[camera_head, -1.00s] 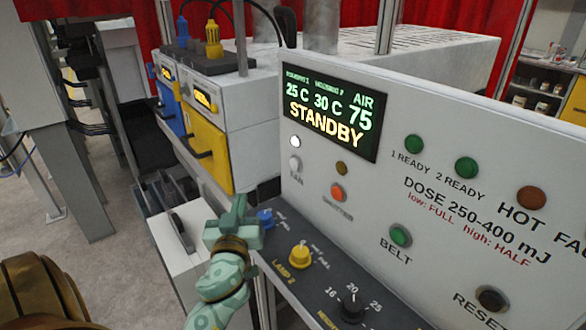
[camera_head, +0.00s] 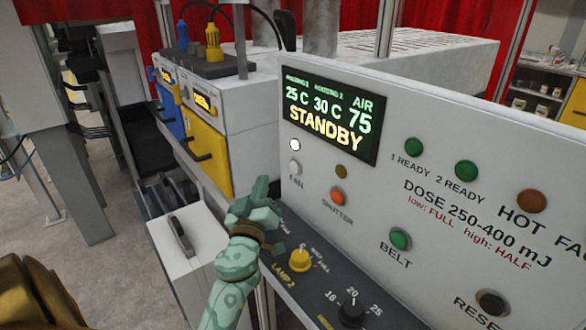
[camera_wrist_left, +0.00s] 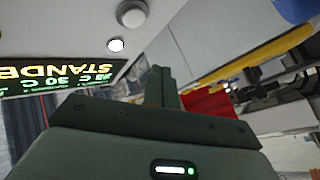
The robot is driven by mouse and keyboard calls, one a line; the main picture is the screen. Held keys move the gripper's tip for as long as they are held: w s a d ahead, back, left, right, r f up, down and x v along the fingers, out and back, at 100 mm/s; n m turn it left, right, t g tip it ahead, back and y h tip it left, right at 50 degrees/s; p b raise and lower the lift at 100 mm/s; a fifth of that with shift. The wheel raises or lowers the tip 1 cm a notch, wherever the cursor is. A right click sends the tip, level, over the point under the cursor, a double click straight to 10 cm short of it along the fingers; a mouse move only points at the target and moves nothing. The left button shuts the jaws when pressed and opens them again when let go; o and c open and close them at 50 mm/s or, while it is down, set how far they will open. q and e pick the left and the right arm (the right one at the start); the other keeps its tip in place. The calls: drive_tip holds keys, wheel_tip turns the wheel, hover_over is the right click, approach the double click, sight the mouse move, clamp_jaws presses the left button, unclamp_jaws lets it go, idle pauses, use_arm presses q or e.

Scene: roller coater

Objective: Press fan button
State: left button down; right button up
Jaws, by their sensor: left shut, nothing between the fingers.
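The fan button (camera_head: 295,167) is a small white round button on the upright white panel, above the label FAN. A lit white lamp (camera_head: 295,144) sits just above it. My left gripper (camera_head: 262,187) is shut and empty, below and left of the button, apart from it in the picture. In the left wrist view, which is upside down, the fan button (camera_wrist_left: 132,13) is at the top and the lit lamp (camera_wrist_left: 115,44) below it. The shut fingers (camera_wrist_left: 158,85) are right of both. My right gripper is not in view.
The display (camera_head: 331,117) reads STANDBY. An orange shutter button (camera_head: 337,195), a green belt button (camera_head: 399,239) and a yellow lamp knob (camera_head: 300,260) are close by. A yellow-fronted unit (camera_head: 208,148) stands behind the gripper to the left. My gripper mostly hides the blue knob.

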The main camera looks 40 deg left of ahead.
sight(295, 167)
use_arm(q)
drive_tip(key=shift+w+d+b, duration=0.1)
drive_tip(key=shift+w+d, duration=0.15)
drive_tip(key=shift+w, duration=0.65)
drive_tip(key=shift+w+d+b, duration=0.15)
drive_tip(key=shift+w+d, duration=0.15)
drive_tip(key=shift+w, duration=0.55)
drive_tip(key=shift+w+d+b, duration=0.1)
drive_tip(key=shift+w+d, duration=0.15)
drive_tip(key=shift+w, duration=0.65)
drive_tip(key=shift+w, duration=0.15)
drive_tip(key=shift+w+d, duration=0.1)
drive_tip(key=shift+w, duration=0.15)
drive_tip(key=shift+w+d+b, duration=0.1)
drive_tip(key=shift+w+b, duration=0.25)
drive_tip(key=shift+b, duration=0.05)
idle(0.6)
drive_tip(key=shift+s, duration=0.1)
drive_tip(key=shift+s+a, duration=0.2)
drive_tip(key=shift+s, duration=0.45)
